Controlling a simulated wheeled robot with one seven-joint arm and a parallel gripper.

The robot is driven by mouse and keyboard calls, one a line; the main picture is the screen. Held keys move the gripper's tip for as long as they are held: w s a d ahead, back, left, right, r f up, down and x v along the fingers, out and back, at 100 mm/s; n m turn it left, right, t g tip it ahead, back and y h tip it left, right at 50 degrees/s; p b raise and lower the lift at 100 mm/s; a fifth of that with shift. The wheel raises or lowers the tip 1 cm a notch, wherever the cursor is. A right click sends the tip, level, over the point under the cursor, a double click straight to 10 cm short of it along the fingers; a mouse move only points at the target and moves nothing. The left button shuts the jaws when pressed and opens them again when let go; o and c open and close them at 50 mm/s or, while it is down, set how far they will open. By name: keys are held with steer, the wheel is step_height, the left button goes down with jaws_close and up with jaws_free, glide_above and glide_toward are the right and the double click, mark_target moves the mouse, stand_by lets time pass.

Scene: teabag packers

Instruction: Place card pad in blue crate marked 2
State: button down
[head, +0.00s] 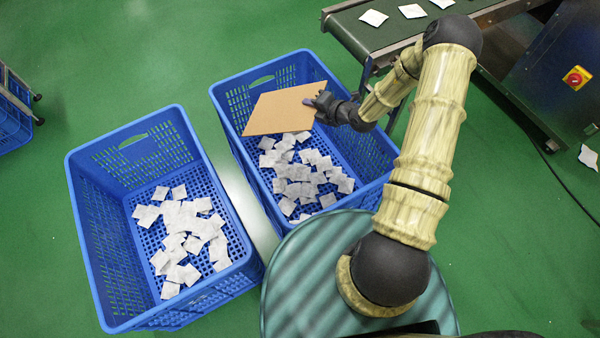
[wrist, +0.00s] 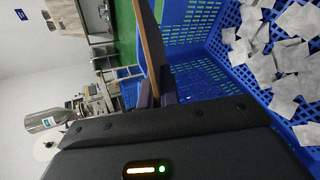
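The card pad (head: 284,109) is a flat tan sheet. My gripper (head: 322,102) is shut on its right edge and holds it tilted over the far part of the right blue crate (head: 372,152). In the wrist view the pad (wrist: 152,42) shows nearly edge-on between the fingers, with the crate's blue wall (wrist: 195,75) to the right. White teabags lie on the crate's floor nearer to me. The left blue crate (head: 122,262) stands beside it and also holds teabags. I see no number on either crate, so I cannot tell which is marked 2.
A conveyor (head: 352,30) with several teabags on it runs behind the right crate. A dark machine with a red and yellow switch (head: 576,78) stands at the right. Another blue crate (head: 12,115) shows at the left edge.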

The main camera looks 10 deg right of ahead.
step_height(320, 180, down, 11)
steer(key=w+d+n+g+b, duration=0.1)
steer(key=w+d+b, duration=0.1)
steer(key=b, duration=1)
steer(key=shift+w+h, duration=0.25)
steer(key=shift+h, duration=0.15)
steer(key=shift+d, duration=0.15)
step_height(320, 180, down, 6)
steer(key=b, duration=0.3)
steer(key=shift+f+b, duration=0.15)
steer(key=shift+b, duration=0.2)
steer(key=shift+f+b, duration=1.15)
steer(key=shift+f, duration=0.7)
steer(key=shift+f, duration=0.65)
